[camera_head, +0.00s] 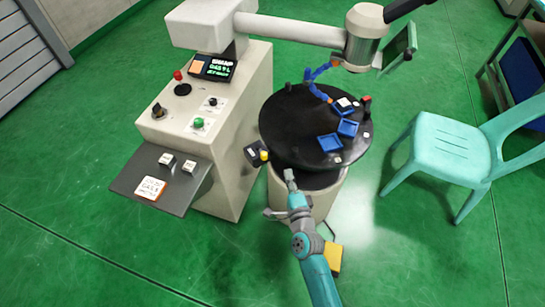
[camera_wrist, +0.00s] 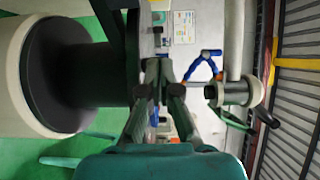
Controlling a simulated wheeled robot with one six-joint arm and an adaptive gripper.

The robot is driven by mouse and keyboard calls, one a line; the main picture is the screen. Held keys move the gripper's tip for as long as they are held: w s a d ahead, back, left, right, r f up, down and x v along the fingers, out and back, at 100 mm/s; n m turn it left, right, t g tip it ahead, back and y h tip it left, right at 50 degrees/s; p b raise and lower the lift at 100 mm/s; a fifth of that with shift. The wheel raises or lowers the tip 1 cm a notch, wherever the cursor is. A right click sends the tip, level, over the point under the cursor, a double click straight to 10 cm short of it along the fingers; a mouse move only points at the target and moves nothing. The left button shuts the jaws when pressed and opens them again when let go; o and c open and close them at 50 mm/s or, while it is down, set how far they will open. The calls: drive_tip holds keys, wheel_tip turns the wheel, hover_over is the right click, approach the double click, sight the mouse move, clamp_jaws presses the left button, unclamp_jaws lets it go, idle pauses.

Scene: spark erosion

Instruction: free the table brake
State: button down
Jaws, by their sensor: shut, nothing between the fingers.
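The round black table (camera_head: 300,115) stands on a pale pedestal (camera_head: 324,201). A small black box (camera_head: 252,155) with a yellow knob (camera_head: 264,155) sits at its left front edge. A red-topped knob (camera_head: 366,99) shows at the table's right rim. No label tells me which part is the brake. My gripper (camera_head: 289,175) is shut and empty, just in front of the table, below and right of the yellow knob, apparently apart from it. In the wrist view my shut fingers (camera_wrist: 159,66) point toward the machine, with the table edge (camera_wrist: 131,55) to their left.
The control cabinet (camera_head: 247,100) with its sloped panel stands left of the table. Several blue trays (camera_head: 348,128) and a blue jointed hose (camera_head: 316,78) are on the table. A teal chair (camera_head: 445,145) stands right. A yellow object (camera_head: 334,258) lies on the green floor beside my arm.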

sight(282, 152)
drive_tip(key=x, duration=1)
drive_tip(key=shift+s+a, duration=0.5)
drive_tip(key=shift+a, duration=0.35)
drive_tip(key=shift+s+a, duration=0.55)
drive_tip(key=shift+a, duration=0.3)
